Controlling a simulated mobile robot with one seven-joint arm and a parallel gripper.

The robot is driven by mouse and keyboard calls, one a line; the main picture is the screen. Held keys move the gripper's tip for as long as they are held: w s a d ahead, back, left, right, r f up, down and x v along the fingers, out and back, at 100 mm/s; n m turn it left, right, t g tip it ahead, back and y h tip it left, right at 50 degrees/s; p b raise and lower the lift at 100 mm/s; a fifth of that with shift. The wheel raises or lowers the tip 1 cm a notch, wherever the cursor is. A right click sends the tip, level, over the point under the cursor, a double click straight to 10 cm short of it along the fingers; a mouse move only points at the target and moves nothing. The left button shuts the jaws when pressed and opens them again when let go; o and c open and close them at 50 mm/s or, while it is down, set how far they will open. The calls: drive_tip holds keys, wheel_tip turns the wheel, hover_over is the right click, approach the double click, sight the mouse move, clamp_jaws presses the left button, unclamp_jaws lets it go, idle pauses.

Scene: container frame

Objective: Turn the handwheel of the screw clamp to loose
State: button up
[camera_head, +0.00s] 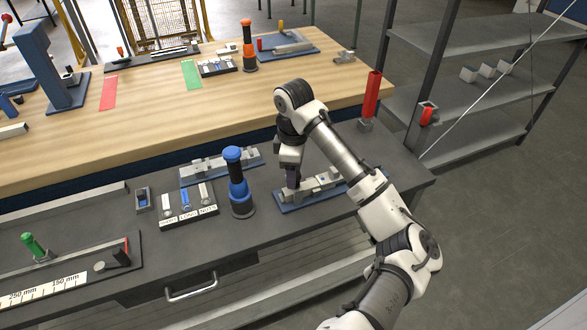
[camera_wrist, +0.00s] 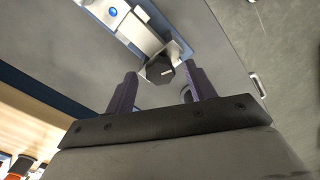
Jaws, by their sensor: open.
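The screw clamp is a light grey metal fixture (camera_head: 325,182) on a blue base plate near the right end of the dark bench. In the wrist view its grey body (camera_wrist: 140,32) runs to the upper left. Its handwheel (camera_wrist: 158,76) is a dark knob with a small pale mark, at the near end of the clamp. My gripper (camera_wrist: 160,70) is open, with one purple-grey finger on either side of the handwheel; I cannot tell whether they touch it. In the head view my gripper (camera_head: 291,182) points down at the clamp's left end and hides the handwheel.
A blue-topped upright tool (camera_head: 238,185) stands left of my gripper. Behind it lies another grey fixture on a blue plate (camera_head: 215,167). A labelled tray (camera_head: 188,212) is further left. A red cylinder (camera_head: 371,95) stands behind my arm.

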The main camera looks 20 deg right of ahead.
wheel_tip(320, 180, up, 14)
drive_tip(key=b, duration=0.1)
drive_tip(key=shift+b, duration=0.4)
drive_tip(key=shift+f, duration=0.1)
idle(0.5)
